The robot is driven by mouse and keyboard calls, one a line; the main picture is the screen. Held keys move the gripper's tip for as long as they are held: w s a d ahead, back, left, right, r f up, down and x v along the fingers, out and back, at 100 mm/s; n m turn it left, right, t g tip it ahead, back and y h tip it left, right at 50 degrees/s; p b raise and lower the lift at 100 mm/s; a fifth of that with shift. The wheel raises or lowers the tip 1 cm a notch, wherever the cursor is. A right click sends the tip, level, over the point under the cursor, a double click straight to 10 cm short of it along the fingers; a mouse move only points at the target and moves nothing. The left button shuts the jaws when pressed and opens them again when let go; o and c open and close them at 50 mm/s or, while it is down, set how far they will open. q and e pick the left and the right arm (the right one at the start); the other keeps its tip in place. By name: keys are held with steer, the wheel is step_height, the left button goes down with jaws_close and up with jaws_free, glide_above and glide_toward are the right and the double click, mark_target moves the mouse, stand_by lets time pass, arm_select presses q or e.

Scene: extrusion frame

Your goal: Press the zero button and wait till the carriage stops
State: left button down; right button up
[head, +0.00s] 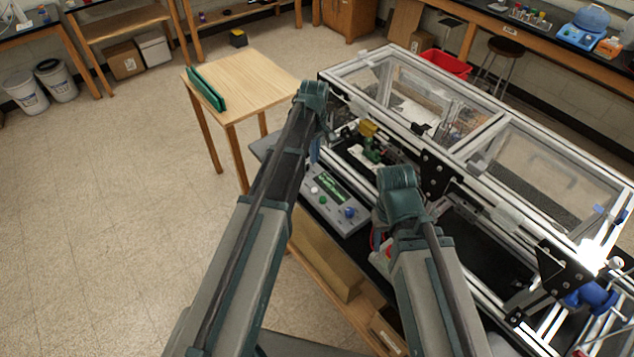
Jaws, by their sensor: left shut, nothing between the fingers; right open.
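The grey control box (348,226) stands on the front ledge of the extrusion frame, between my two arms. I cannot read which one is the zero button. My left gripper (315,150) is shut and empty, above the far left end of the box, partly hidden by its wrist. My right gripper (379,222) is open, right of the box, its fingers mostly hidden. A green and yellow assembly (371,145) inside the frame may be the carriage.
The metal extrusion frame (470,142) with clear panels fills the right side. A small wooden table (245,85) with a green rack (206,90) stands beyond my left arm. A red bin (447,63) is behind the frame. The floor at left is clear.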

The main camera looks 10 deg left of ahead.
mark_target(315, 190)
arm_select(q)
steer(key=shift+f, duration=0.2)
arm_select(e)
steer(key=shift+f, duration=0.15)
arm_select(q)
step_height(315, 190, down, 14)
steer(key=b, duration=1.4)
steer(key=shift+r, duration=0.15)
arm_select(e)
step_height(315, 190, down, 14)
steer(key=shift+r, duration=0.1)
